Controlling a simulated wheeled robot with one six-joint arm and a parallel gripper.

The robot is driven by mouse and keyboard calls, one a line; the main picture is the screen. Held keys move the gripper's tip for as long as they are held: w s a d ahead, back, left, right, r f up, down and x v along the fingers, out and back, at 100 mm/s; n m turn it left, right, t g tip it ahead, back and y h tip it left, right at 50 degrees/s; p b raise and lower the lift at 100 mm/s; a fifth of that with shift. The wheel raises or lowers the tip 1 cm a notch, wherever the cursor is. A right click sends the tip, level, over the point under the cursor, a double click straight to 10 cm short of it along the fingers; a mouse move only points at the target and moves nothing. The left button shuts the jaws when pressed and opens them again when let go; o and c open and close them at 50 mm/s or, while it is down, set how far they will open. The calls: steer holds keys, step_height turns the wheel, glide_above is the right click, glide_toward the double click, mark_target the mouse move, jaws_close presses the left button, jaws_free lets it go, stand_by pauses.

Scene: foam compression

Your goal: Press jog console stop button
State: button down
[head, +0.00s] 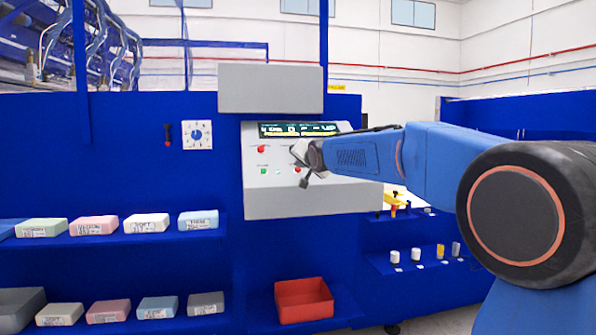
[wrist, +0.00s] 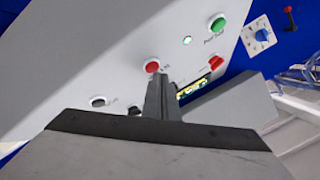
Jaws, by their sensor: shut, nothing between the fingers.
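The grey console (head: 310,202) stands on the blue wall bench and has a sloped panel with a lit display (head: 298,129). A red round button (head: 297,169) is on its lower row; it also shows in the wrist view (wrist: 152,66), and its label is partly hidden. A second red control (head: 261,149) sits higher at left, and in the wrist view it looks like a red switch (wrist: 216,63). My gripper (head: 304,183) is shut and empty in front of the panel. In the wrist view its fingertips (wrist: 159,78) overlap the red round button's lower edge; I cannot tell whether they touch.
A green button (wrist: 218,24), a small lit lamp (wrist: 187,40) and a dark-rimmed white button (wrist: 98,101) are near my fingers. A blue dial (head: 197,135) is on the wall at left. Foam blocks (head: 146,223) fill the left shelves; a red bin (head: 303,300) sits below.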

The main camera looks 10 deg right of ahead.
steer(key=shift+w+f, duration=0.2)
steer(key=shift+f, duration=0.2)
stand_by(0.7)
steer(key=shift+r, duration=0.1)
steer(key=shift+s+r, duration=0.45)
steer(key=shift+r, duration=0.2)
steer(key=s+r, duration=0.1)
steer(key=r, duration=0.2)
steer(key=s+r, duration=0.1)
steer(key=shift+s+r, duration=0.15)
steer(key=shift+s, duration=0.15)
stand_by(0.7)
steer(key=s+d+f+n+g, duration=0.2)
steer(key=s+f+g, duration=0.1)
steer(key=s+f, duration=1)
steer(key=s+d+f+n+g, duration=0.2)
steer(key=s+f, duration=1.1)
steer(key=s, duration=1)
steer(key=s+d+f+n+g+h, duration=0.1)
steer(key=s+d+f+n+g, duration=0.2)
steer(key=s+f, duration=1.1)
steer(key=s+g, duration=0.2)
steer(key=s, duration=0.2)
steer(key=shift+s+n+g, duration=0.25)
steer(key=shift+n+g, duration=0.05)
